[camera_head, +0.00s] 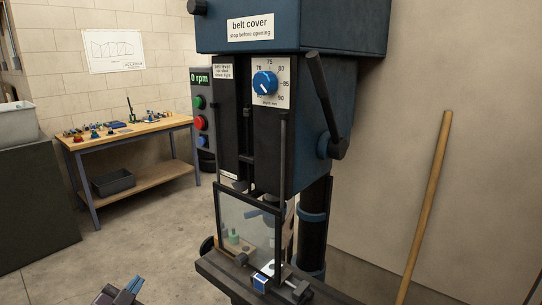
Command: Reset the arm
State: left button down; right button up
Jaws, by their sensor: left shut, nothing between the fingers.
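My left gripper (127,290) is at the bottom edge, left of centre, low over the floor. Its fingers are together and hold nothing. It is apart from the drill press (270,140), which stands to its right. My right arm and gripper do not show. The press has a blue head, a blue dial knob (264,83) and a dark lever (325,95) on its right side. A clear guard (247,222) is in front of the spindle, and small parts show behind it.
The press table (230,276) carries a vise (264,281) at its front. A control box (202,105) reads 0 rpm. A workbench (140,131) with small items stands at the back left, and a dark cabinet (38,205) at the left. A wooden pole (428,200) leans at right. Floor between is clear.

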pick_arm(q)
jog(key=s+d+f+n+g+y, duration=0.1)
jog(key=s+f+n+g, duration=0.5)
jog(key=s+f, duration=1.5)
jog(key=shift+s+d+n+y, duration=0.4)
jog(key=shift+s+d+n, duration=0.1)
jog(key=shift+s+d, duration=0.2)
jog(key=shift+f, duration=0.1)
dwell(1.3)
